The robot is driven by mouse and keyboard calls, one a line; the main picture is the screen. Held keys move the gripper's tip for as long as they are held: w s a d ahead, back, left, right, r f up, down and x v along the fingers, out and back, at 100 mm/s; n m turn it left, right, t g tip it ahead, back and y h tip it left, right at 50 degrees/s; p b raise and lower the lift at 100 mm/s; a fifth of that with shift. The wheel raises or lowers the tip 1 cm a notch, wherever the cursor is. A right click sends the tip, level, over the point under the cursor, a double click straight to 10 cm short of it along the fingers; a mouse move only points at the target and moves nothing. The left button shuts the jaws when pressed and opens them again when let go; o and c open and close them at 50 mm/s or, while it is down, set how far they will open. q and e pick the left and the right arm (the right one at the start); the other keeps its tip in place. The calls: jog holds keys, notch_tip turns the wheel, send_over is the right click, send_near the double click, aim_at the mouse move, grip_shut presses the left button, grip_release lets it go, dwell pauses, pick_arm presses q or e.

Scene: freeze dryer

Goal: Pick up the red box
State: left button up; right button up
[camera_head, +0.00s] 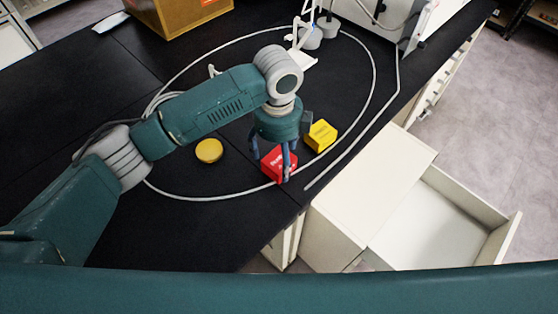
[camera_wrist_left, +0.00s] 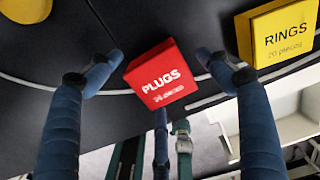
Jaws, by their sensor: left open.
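The red box (camera_head: 276,166) lies on the black bench near its front edge, and part of it is hidden by my gripper in the head view. In the left wrist view the red box (camera_wrist_left: 160,76) reads "PLUGS". My left gripper (camera_head: 280,176) points down right at the box and is open. In the left wrist view my left gripper (camera_wrist_left: 158,75) has its blue fingers spread, one to the left and one to the right of the box. I cannot tell whether any finger touches it. My right gripper is in neither view.
A yellow box (camera_head: 321,136) marked "RINGS" (camera_wrist_left: 284,38) stands close to the right. A round yellow object (camera_head: 209,151) lies to the left. A pale cable (camera_head: 366,100) loops around them. A white open drawer (camera_head: 440,215) juts out below the bench's right edge.

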pick_arm(q)
jog(key=shift+f, duration=0.9)
jog(key=c, duration=1.6)
jog(key=shift+o, duration=0.2)
jog(key=shift+w+r, duration=0.1)
jog(key=shift+r, duration=0.1)
